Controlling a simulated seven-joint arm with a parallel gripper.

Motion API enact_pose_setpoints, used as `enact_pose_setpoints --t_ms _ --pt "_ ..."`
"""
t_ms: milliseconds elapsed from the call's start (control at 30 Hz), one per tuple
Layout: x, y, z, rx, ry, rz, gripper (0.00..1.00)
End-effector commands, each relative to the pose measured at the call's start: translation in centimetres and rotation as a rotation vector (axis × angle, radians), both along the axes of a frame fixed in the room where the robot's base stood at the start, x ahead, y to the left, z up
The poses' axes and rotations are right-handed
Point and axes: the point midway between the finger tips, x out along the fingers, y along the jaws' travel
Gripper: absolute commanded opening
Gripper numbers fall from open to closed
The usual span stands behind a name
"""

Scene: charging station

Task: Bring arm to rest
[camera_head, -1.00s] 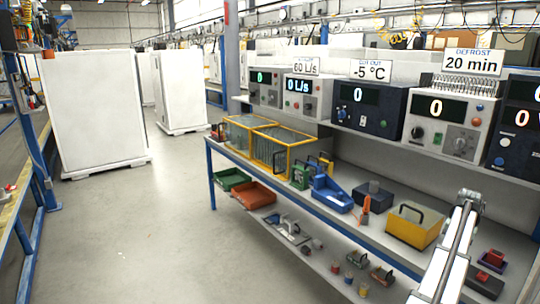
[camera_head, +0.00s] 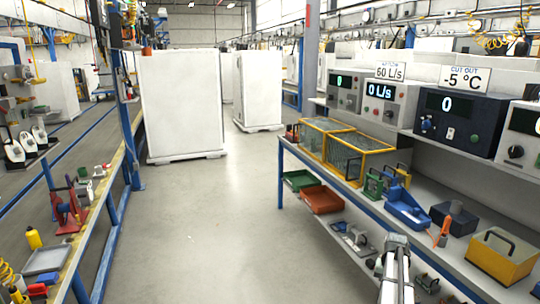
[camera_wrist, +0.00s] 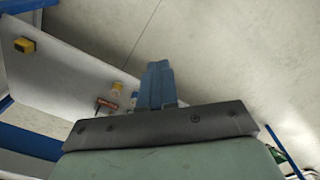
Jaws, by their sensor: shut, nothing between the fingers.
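My gripper (camera_wrist: 158,82) shows in the wrist view, its two blue-grey fingers pressed together with nothing between them. It points out over pale floor and the edge of a white shelf (camera_wrist: 75,62), and it appears to touch nothing. In the head view, a white and grey part of my arm (camera_head: 395,275) rises at the bottom edge, right of centre, in front of the workbench. The gripper itself cannot be made out in the head view.
A cluttered bench stands at left. The aisle floor (camera_head: 215,230) between is clear.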

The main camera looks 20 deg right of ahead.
Motion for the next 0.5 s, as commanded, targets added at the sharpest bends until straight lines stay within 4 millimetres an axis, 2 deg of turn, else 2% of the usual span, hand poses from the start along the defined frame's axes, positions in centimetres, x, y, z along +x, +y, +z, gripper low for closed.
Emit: enact_pose_setpoints --t_ms 33,300,500 --pt "0.7 2.5 -0.7 0.001 0.001 0.035 0.00" --pt "4.1 13.4 -3.7 0.001 0.000 0.204 0.00" --pt "5.1 21.3 -5.7 0.001 0.001 0.329 0.00"
